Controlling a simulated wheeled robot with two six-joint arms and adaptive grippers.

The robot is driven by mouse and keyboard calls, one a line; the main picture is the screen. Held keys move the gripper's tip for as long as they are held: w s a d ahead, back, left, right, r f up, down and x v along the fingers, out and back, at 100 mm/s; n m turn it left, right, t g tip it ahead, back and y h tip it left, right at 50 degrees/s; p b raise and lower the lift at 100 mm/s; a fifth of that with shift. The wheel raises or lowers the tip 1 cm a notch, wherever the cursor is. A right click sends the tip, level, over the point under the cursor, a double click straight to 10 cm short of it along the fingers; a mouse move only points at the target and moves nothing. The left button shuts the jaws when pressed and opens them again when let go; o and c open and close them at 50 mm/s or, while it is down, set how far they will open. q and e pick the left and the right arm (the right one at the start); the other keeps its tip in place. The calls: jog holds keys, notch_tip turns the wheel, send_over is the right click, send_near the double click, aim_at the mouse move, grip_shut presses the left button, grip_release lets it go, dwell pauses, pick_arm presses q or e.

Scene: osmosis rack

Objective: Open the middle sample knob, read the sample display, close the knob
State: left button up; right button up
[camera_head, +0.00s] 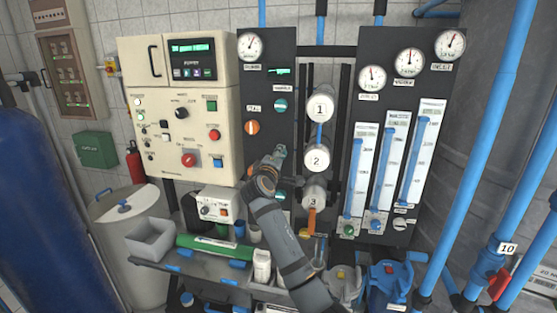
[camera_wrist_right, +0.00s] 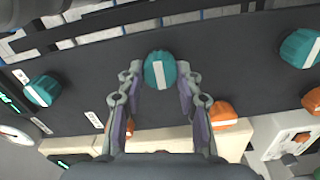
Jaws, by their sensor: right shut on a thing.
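The middle sample knob (camera_wrist_right: 160,70) is teal with a white stripe, which runs up and down in the right wrist view. My right gripper (camera_wrist_right: 158,78) is shut on it, one finger on each side; in the head view the gripper (camera_head: 279,154) covers most of this knob. The upper teal knob (camera_head: 280,105) is above it and the lower teal knob (camera_wrist_right: 300,48) shows at the right of the wrist view. A small green-lit display (camera_head: 280,71) is near the panel's top; its text is too small to read. My left gripper is out of view.
Orange knobs (camera_wrist_right: 222,115) sit beside the teal row. Numbered white cylinders (camera_head: 318,108) stand right of the dark panel (camera_head: 268,55). A cream control box (camera_head: 165,95) is to the left. Bottles and a grey bin (camera_head: 151,240) crowd the area below.

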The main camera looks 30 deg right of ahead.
jog(key=shift+f, duration=0.1)
jog(key=o, duration=1.2)
jog(key=shift+c, duration=0.2)
jog(key=v, duration=1.2)
